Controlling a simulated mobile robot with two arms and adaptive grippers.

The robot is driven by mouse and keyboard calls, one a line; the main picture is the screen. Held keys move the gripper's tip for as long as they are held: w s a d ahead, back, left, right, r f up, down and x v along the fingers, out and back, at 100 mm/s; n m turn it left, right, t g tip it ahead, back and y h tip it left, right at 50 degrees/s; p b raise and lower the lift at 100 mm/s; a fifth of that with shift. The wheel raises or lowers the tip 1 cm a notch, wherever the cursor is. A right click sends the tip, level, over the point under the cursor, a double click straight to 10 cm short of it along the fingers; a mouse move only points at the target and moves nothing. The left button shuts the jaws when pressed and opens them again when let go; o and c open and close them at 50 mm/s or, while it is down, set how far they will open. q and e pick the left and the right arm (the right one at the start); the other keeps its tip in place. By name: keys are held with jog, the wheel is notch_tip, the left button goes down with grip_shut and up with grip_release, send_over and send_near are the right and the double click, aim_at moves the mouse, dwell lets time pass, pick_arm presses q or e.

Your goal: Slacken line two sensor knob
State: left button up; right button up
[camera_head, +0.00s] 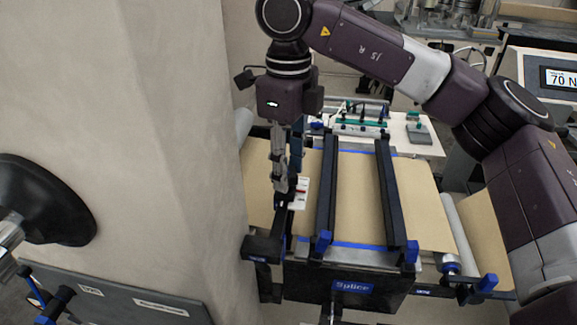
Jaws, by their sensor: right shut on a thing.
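My right gripper (282,188) points down from my right arm at the left side of the kraft web table. Its fingers are closed on a small dark part, which I take to be the sensor knob, beside a white scale plate (301,193) with a red mark. The knob itself is mostly hidden by the fingers, so its turn cannot be read. My left gripper is not in view.
Brown kraft web (358,200) runs under two black clamp bars (328,190) with blue end knobs. A "Splice" sign (352,287) is on the front. A wide pale pillar (150,130) stands close at left. A display reading "70 N" (562,79) is at right.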

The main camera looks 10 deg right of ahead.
jog(key=n+b, duration=0.1)
jog(key=n, duration=0.3)
jog(key=shift+w, duration=0.1)
jog(key=n, duration=0.2)
jog(key=shift+n+b, duration=0.3)
jog(key=shift+n, duration=0.1)
jog(key=n, duration=0.3)
jog(key=shift+w+f+n, duration=0.1)
jog(key=shift+w+n, duration=0.05)
jog(key=shift+n, duration=0.15)
jog(key=n, duration=0.6)
jog(key=shift+w+f, duration=0.1)
jog(key=n, duration=0.5)
jog(key=shift+a+n+p, duration=0.2)
jog(key=shift+n+p, duration=0.1)
jog(key=shift+n, duration=0.1)
